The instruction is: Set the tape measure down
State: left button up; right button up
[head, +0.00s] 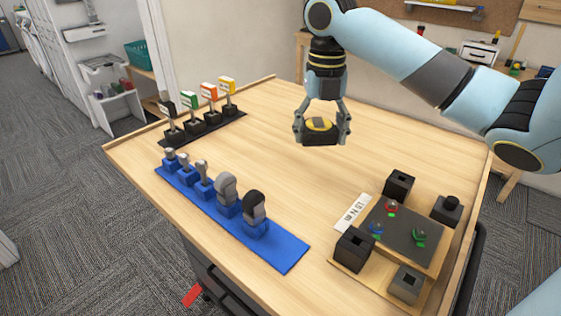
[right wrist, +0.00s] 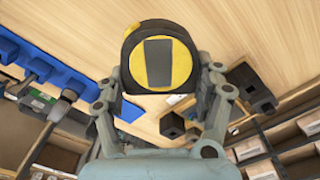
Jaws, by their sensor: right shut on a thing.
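The tape measure (head: 319,126) is black with a yellow face. My right gripper (head: 321,128) is shut on it, with a finger on each side, and holds it above the middle to far part of the wooden table (head: 290,170). In the right wrist view the tape measure (right wrist: 158,62) sits between the fingertips of the right gripper (right wrist: 160,90), its round yellow face with a dark rectangle toward the camera. In the head view its underside is hard to see. My left gripper is not in view.
A blue strip (head: 290,255) with several blue holders stands at the front left. A black rack (head: 170,143) with coloured tags stands at the back left. A wooden board (head: 345,258) with a dark panel and black blocks lies at right. The table's middle is clear.

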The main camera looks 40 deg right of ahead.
send_over(280, 170)
notch_tip(280, 170, down, 5)
jog(key=shift+r, duration=0.15)
jog(key=shift+f+p, duration=0.35)
jog(key=shift+f, duration=1.75)
jog(key=o, duration=1.4)
jog(key=shift+f, duration=0.1)
notch_tip(280, 170, up, 12)
jog(key=shift+r+p, duration=0.2)
jog(key=shift+p, duration=0.7)
